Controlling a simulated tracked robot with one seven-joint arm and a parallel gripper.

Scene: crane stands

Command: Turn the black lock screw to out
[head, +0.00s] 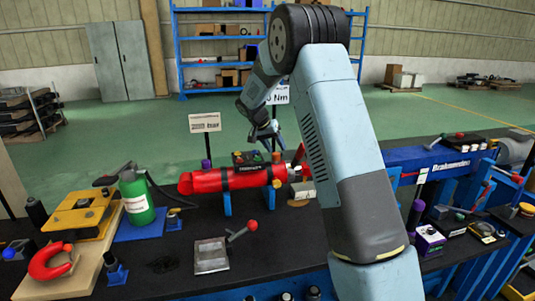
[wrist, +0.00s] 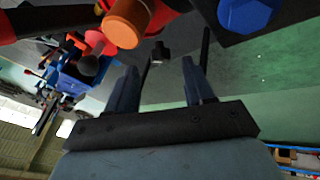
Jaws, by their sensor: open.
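My gripper (wrist: 176,62) is open, its two fingers apart with nothing held between them. In the wrist view a small black knob-like part (wrist: 160,51) shows beyond the fingertips, between them and nearer the left one. It may be the black lock screw, but it is too small to be sure, and its turned position cannot be told. In the head view my gripper (head: 265,132) hangs just above and behind the red cylinder (head: 235,179), which lies on blue stands. I cannot pick out the lock screw in the head view.
In the wrist view an orange-brown round end (wrist: 125,22) and a blue hexagonal part (wrist: 248,13) are close to the fingers. On the bench stand a green bottle (head: 137,199), a red hook-like part (head: 50,262) and a red-knobbed lever (head: 250,226). A sign (head: 205,123) stands left of my gripper.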

